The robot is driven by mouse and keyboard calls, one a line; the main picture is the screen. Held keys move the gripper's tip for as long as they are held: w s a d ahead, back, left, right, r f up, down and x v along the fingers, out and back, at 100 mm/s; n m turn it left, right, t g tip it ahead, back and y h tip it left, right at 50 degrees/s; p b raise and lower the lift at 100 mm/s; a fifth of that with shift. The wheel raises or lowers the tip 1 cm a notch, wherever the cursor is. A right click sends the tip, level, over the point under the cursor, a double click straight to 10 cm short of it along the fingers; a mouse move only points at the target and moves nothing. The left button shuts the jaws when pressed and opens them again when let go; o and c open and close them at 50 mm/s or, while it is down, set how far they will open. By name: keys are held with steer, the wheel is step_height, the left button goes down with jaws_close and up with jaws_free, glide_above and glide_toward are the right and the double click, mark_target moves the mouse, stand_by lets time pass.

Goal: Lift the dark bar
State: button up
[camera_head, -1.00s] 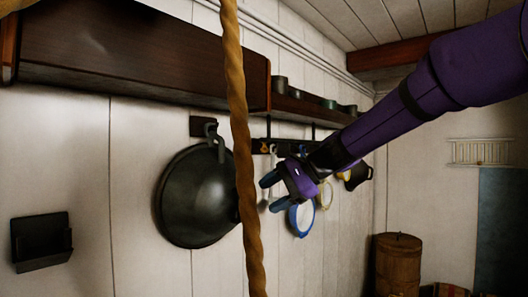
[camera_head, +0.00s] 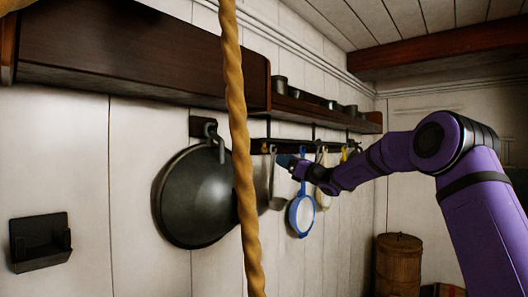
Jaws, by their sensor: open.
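A dark bar (camera_head: 260,146) runs along the white plank wall under the shelf, with utensils hanging below it. Its left end shows just right of the rope; part of its length is hard to make out behind the utensils. My gripper (camera_head: 284,162) is open, its blue fingertips pointing left, just below the bar near its left part. I cannot tell whether the fingers touch the bar or a utensil handle.
A ladle (camera_head: 277,201), a blue-rimmed strainer (camera_head: 302,212) and a yellowish utensil (camera_head: 322,194) hang near my gripper. A dark wooden shelf (camera_head: 130,62) overhangs. A rope (camera_head: 238,130) hangs in front, beside a large dark pan (camera_head: 195,200). A barrel (camera_head: 397,262) stands right.

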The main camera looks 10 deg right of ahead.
mark_target(264, 147)
steer(key=x, duration=0.9)
steer(key=shift+w+a, duration=0.2)
steer(key=shift+c, duration=0.4)
jaws_close()
